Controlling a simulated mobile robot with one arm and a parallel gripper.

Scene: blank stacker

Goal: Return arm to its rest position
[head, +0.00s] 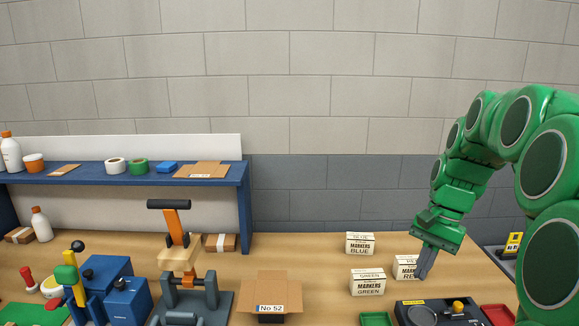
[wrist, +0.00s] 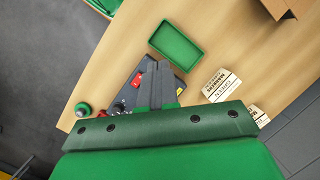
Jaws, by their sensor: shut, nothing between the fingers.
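My green arm (head: 475,165) reaches in from the right in the head view and bends down over the right part of the bench. My gripper (head: 425,262) points downward, its grey fingers together with nothing between them. In the head view it overlaps the red markers box (head: 404,268), hiding part of that box. In the wrist view my gripper (wrist: 151,86) also shows shut, over a dark control box (wrist: 133,86). The gap between the fingertips and the things below cannot be told.
The blue markers box (head: 360,243) and green markers box (head: 367,282) stand left of my gripper. A green tray (wrist: 176,45) lies near the control box. A cardboard box (head: 270,297), an orange-handled press (head: 178,255) and a blue shelf (head: 120,175) are further left. The wall is behind.

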